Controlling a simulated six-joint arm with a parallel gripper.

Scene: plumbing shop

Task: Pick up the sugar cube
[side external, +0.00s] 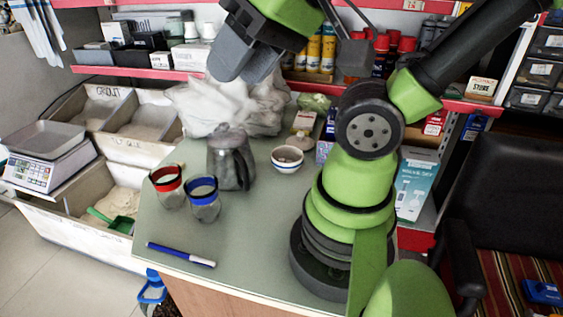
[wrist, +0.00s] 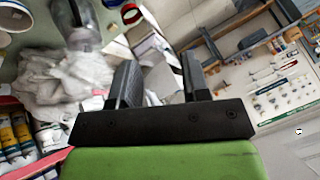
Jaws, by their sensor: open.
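I cannot make out a separate sugar cube in either view. My gripper (side external: 294,66) is high above the back of the table, well above and apart from the bowl. Its dark fingers also show in the wrist view (wrist: 160,78), spread apart with nothing between them.
A grey jug (side external: 231,160), a red-rimmed glass (side external: 168,187) and a blue-rimmed glass (side external: 203,202) stand left of the bowl. White plastic bags (side external: 232,104) lie behind. A blue pen (side external: 181,254) lies near the front edge. The table's front middle is clear.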

